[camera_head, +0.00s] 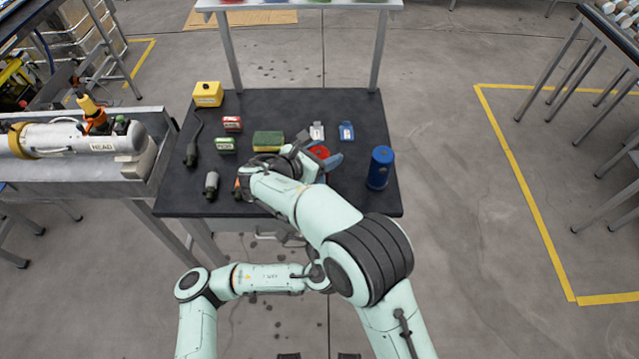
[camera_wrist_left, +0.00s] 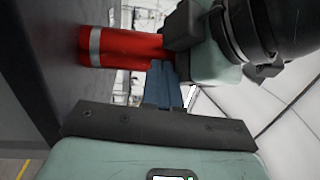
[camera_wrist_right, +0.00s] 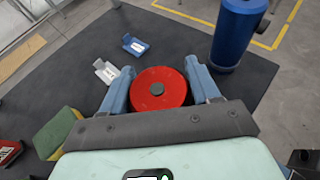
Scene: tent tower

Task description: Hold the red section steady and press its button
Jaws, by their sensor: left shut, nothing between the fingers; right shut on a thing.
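The red section (camera_head: 319,152) stands upright on the dark table and is partly hidden by my right arm in the head view. In the right wrist view, its round red top (camera_wrist_right: 174,101) shows a dark grey button (camera_wrist_right: 157,89) at the centre. My right gripper (camera_wrist_right: 158,70) is shut on the section, one finger on each side. In the left wrist view, the section (camera_wrist_left: 120,48) is a red cylinder with a silver band. My left gripper (camera_wrist_left: 163,64) is shut and empty, its fingertips close beside the section near its top end. I cannot tell whether they touch it.
A blue cylinder (camera_head: 380,168) stands to the right on the table (camera_head: 290,103). Blue and white small pieces (camera_head: 346,131) lie behind. A sponge (camera_head: 268,141), red and green boxes, a yellow box (camera_head: 208,94) and tools lie left. A side bench (camera_head: 70,172) holds a large cylinder.

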